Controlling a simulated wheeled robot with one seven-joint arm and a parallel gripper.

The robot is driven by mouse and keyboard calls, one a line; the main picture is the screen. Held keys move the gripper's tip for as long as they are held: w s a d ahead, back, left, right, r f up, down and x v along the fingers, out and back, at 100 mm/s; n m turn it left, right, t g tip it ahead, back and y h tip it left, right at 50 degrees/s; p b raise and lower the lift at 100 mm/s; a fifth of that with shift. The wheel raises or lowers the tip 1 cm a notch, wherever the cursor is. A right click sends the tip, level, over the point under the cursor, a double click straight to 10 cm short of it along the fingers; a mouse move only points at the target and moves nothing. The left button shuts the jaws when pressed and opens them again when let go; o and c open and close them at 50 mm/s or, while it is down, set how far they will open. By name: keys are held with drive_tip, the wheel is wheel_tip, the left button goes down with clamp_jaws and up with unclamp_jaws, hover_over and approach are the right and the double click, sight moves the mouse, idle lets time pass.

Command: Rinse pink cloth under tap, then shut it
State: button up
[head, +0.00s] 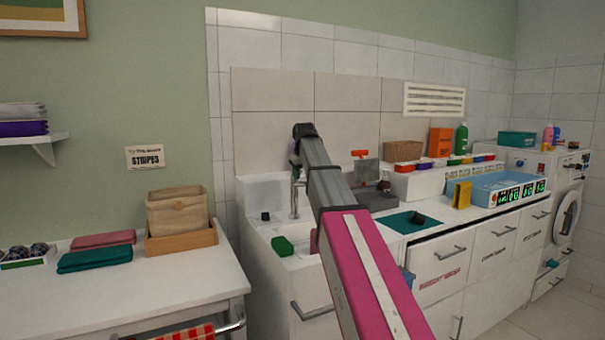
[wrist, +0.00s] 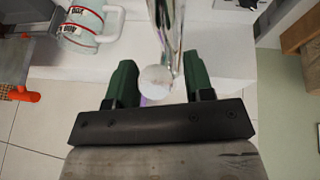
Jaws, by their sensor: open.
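My gripper (wrist: 160,82) is open, its two green fingers on either side of a chrome tap (wrist: 172,35) in the wrist view. The tap's round pale end shows between the fingers; I cannot tell whether they touch it. In the head view the tap (head: 294,195) stands at the back of the white sink, below the raised end of my arm. I cannot make out any running water. A small pink patch (head: 313,240) shows at the sink beside my arm, perhaps the pink cloth; my arm hides most of that area.
A green sponge-like block (head: 282,246) sits on the sink's front edge. A folded dark pink cloth (head: 103,239) and a teal cloth (head: 95,259) lie on the left table near a wooden box (head: 181,242). A red-striped clear vessel (wrist: 88,25) shows at the wrist view's upper left.

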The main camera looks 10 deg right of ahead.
clamp_jaws()
drive_tip(key=shift+w+a+r+g, duration=0.15)
drive_tip(key=shift+w+r+g, duration=0.3)
drive_tip(key=shift+r+g, duration=0.4)
drive_tip(key=shift+w+r+g+h, duration=0.2)
drive_tip(key=shift+r+g+h, duration=0.15)
drive_tip(key=shift+g, duration=0.4)
drive_tip(key=shift+s+r+g, duration=0.1)
drive_tip(key=shift+g, duration=0.3)
drive_tip(key=shift+h, duration=0.25)
unclamp_jaws()
